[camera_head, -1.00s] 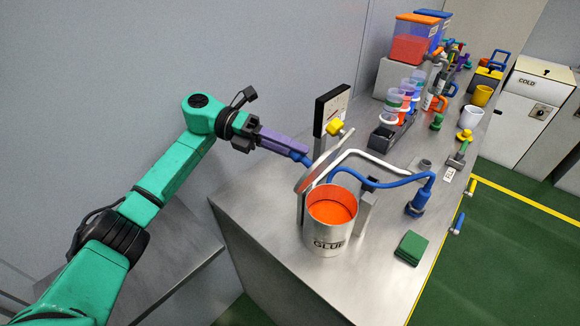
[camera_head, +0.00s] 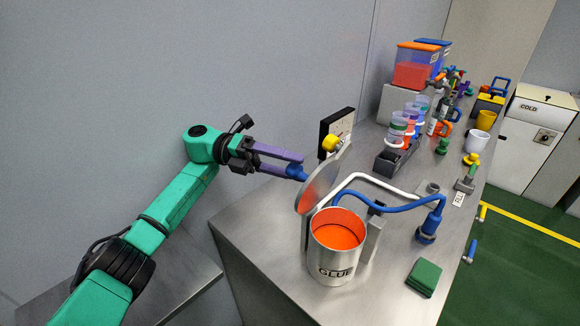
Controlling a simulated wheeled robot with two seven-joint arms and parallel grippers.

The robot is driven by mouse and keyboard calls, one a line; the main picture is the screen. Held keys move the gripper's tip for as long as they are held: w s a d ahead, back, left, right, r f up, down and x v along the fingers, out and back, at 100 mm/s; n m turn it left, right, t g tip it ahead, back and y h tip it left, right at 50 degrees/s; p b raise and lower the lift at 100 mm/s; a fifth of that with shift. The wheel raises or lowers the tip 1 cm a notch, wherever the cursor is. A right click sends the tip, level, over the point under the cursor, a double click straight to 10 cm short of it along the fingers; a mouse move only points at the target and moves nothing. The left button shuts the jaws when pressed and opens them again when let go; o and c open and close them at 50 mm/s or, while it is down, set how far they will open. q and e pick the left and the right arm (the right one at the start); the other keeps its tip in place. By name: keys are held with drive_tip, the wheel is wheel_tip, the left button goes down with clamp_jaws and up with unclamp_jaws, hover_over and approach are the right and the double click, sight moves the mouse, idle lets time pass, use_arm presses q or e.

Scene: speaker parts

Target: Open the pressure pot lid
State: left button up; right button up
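The silver pressure pot (camera_head: 336,262), labelled GLUE, stands on the steel bench with orange glue (camera_head: 337,236) showing inside. Its round metal lid (camera_head: 320,184) is raised, standing steeply tilted at the pot's left rear edge, so the mouth is uncovered. A blue handle (camera_head: 294,173) sticks out from the lid's left side. My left gripper (camera_head: 301,166) has its purple fingers spread apart, with the tips at the blue handle. Whether a finger touches the handle I cannot tell. My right gripper is not in view.
A white pipe (camera_head: 385,186) and a blue hose (camera_head: 400,208) run behind and right of the pot. A gauge box (camera_head: 331,135) with a yellow knob (camera_head: 332,143) stands behind the lid. A green block (camera_head: 424,278) lies front right. Cups and bins crowd the far bench.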

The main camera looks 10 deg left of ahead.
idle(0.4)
use_arm(q)
drive_tip(key=r, duration=0.4)
drive_tip(key=r+b, duration=0.1)
drive_tip(key=r, duration=0.1)
drive_tip(key=shift+w+d+r, duration=0.1)
drive_tip(key=shift+w+r, duration=0.1)
drive_tip(key=shift+w, duration=0.1)
wheel_tip(320, 180, up, 14)
drive_tip(key=shift+s+f, duration=0.25)
drive_tip(key=shift+s, duration=0.05)
